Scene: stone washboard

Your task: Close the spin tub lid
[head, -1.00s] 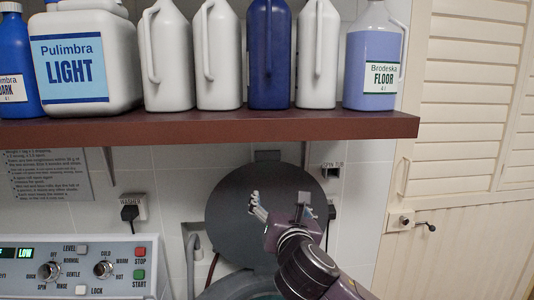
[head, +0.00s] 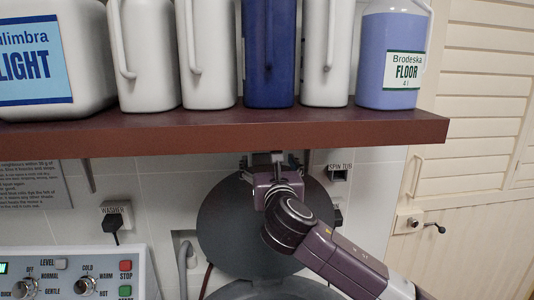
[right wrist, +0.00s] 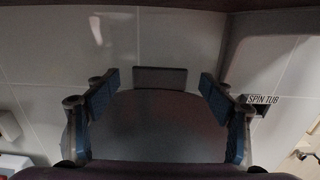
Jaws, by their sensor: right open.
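The spin tub lid (head: 232,235) is a round dark grey disc that stands raised against the tiled wall, behind the tub opening. In the right wrist view the lid (right wrist: 155,125) fills the lower middle, with a flat tab (right wrist: 160,78) at its top edge. My right gripper (head: 268,160) is at the lid's top edge, just under the shelf. In the right wrist view its two blue-padded fingers (right wrist: 160,95) are spread wide on either side of the tab, with nothing between them touching. The spin tub (head: 270,290) shows only its rim at the bottom. My left gripper is not in view.
A dark red shelf (head: 220,132) with several bottles runs close above my right gripper. The washer control panel (head: 75,275) is at the lower left. A spin tub socket (head: 338,173) is on the wall, right of the lid. A louvred door (head: 480,120) stands at the right.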

